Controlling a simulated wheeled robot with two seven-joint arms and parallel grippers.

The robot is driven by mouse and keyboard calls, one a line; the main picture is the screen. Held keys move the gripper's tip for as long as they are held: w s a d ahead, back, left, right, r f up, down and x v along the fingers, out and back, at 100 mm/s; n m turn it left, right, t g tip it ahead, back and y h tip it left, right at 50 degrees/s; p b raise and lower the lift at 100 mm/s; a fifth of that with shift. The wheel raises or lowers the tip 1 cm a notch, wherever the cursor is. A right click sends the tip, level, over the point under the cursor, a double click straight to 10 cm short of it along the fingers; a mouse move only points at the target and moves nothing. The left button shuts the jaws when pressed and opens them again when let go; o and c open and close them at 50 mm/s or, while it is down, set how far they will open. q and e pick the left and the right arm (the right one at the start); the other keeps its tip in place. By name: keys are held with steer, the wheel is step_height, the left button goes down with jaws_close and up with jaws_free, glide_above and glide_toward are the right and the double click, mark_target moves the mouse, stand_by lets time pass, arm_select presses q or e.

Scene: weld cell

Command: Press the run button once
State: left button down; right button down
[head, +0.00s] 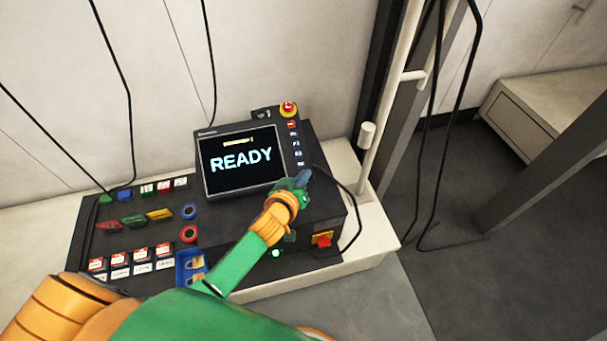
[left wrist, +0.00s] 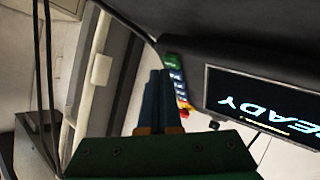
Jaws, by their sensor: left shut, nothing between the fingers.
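The dark control panel (head: 235,210) has a screen (head: 240,160) reading READY. A column of small keys (head: 296,143) runs down the screen's right side. In the left wrist view the column ends in a green key (left wrist: 173,60); my gripper hides that end in the head view. A green lit button (head: 277,253) sits on the panel's front. No run label is readable, so I cannot tell which is the run button. My left gripper (head: 303,178) is shut and empty, its tips by the lower end of the key column. Contact cannot be told. My right gripper is not in view.
A red emergency knob (head: 288,108) tops the key column. A red knob on a yellow base (head: 322,240) sits at the panel's lower right. Several coloured switches (head: 133,220) fill the left side. A black cable loops at the right, near a pale post (head: 367,150).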

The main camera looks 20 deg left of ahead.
arm_select(q)
steer(key=shift+w+a+f+b, duration=0.2)
steer(key=shift+f+b, duration=0.15)
steer(key=shift+f, duration=0.2)
stand_by(0.6)
steer(key=shift+r, duration=0.1)
steer(key=shift+s+d+r+p, duration=0.15)
steer(key=shift+r+p, duration=0.2)
steer(key=shift+p, duration=0.15)
steer(key=shift+s+d+r+p, duration=0.15)
steer(key=shift+r+p, duration=0.2)
steer(key=shift+p, duration=0.1)
steer(key=shift+r, duration=0.1)
steer(key=r+p, duration=0.1)
steer(key=s+r+p, duration=0.1)
steer(key=r+p, duration=0.1)
steer(key=s+d+r+p, duration=0.1)
steer(key=p, duration=0.1)
steer(key=shift+d+r, duration=0.1)
steer(key=shift+r, duration=0.05)
steer(key=shift+w, duration=0.1)
stand_by(0.4)
